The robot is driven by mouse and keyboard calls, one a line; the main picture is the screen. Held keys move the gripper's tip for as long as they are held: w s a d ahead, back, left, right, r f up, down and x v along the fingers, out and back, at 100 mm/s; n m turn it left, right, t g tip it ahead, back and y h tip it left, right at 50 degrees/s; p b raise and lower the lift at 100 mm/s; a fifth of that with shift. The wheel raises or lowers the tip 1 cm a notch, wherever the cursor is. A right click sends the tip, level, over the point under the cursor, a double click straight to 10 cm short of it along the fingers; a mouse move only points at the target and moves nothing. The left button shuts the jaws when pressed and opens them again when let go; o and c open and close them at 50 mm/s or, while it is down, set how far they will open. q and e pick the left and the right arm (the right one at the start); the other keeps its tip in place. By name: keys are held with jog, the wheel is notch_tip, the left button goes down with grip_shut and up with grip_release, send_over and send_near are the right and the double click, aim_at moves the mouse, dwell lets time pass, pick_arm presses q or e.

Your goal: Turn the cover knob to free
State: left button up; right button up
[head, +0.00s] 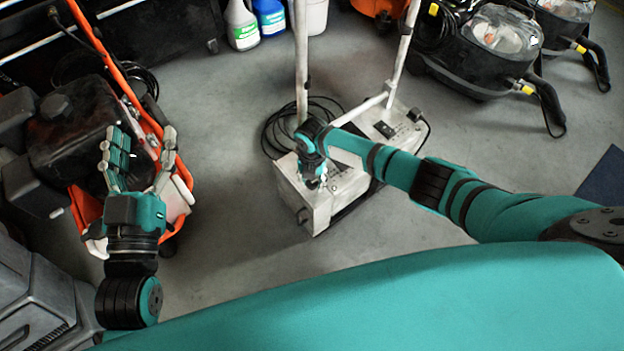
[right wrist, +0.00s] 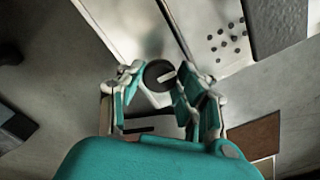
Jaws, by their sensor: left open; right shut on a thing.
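The cover knob (right wrist: 158,75) is a dark round knob with a pale line across it. It sits on the light metal machine (head: 300,205). In the right wrist view my right gripper (right wrist: 160,85) has its fingers on both sides of the knob, shut on it. In the head view my right gripper (head: 314,178) is at the top of the machine's front part, and it hides the knob there. My left gripper (head: 142,160) is open and empty, with fingers spread, in front of the orange and black machine at the left.
The orange-framed machine (head: 85,130) stands close by my left gripper. Black vacuum-like machines (head: 470,55) stand at the upper right. Bottles (head: 241,25) stand at the back. A black cable (head: 275,125) lies behind the light machine. Grey floor (head: 235,255) is clear between the machines.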

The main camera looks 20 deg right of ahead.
aim_at(312, 182)
jog(key=shift+n, duration=0.4)
jog(key=o, duration=1.2)
jog(key=shift+c, duration=0.2)
jog(key=shift+r, duration=0.1)
notch_tip(312, 182, up, 12)
